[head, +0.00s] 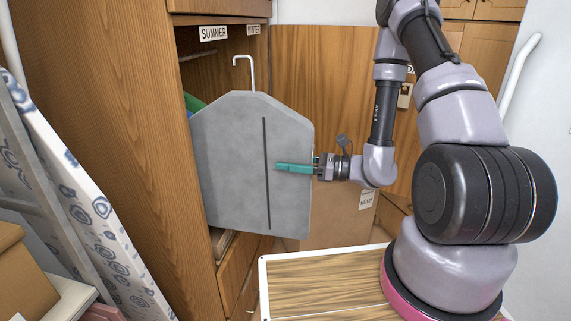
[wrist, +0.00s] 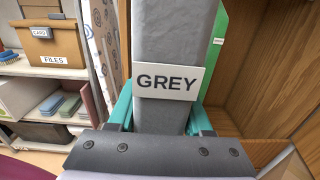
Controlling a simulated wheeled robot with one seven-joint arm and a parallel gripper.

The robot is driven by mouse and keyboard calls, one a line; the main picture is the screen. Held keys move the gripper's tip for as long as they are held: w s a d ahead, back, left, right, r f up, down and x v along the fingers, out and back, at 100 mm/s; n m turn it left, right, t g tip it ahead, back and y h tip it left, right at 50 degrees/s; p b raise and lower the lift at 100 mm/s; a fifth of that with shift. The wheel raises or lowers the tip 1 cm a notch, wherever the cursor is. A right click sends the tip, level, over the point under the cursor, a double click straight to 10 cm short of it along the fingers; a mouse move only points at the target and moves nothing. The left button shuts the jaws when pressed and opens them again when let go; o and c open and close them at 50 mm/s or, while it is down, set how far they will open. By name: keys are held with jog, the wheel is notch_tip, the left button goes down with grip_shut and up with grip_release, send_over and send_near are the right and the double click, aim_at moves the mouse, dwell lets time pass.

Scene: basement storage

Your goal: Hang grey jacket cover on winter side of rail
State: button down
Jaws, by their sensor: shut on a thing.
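The grey jacket cover (head: 235,165) hangs upright in my gripper (head: 295,168), in front of the open wardrobe. Its white hook (head: 245,72) points up near the top of the opening; I cannot tell if it touches the rail. My gripper is shut on the cover's right edge with teal fingers. In the wrist view the cover (wrist: 175,40) shows edge-on with a GREY label (wrist: 168,81) between the fingers. The rail (head: 198,55) shows only in part under the SUMMER sign (head: 213,33) at left and the WINTER sign (head: 254,30) at right.
A green item (head: 194,103) is inside the wardrobe behind the cover, at left; it also shows in the wrist view (wrist: 217,50). The wardrobe's side panel (head: 125,130) stands left of the opening. A patterned ironing board (head: 85,190) leans farther left. Drawers (head: 240,275) sit below.

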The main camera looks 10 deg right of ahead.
jog(key=shift+w, duration=0.1)
jog(key=w+d, duration=0.4)
jog(key=w, duration=1)
jog(key=w+d, duration=0.5)
jog(key=w, duration=1)
jog(key=w+d, duration=0.5)
jog(key=w, duration=0.9)
jog(key=shift+w, duration=0.2)
dwell(0.6)
jog(key=shift+s+r, duration=0.1)
jog(key=shift+r, duration=0.05)
dwell(1.2)
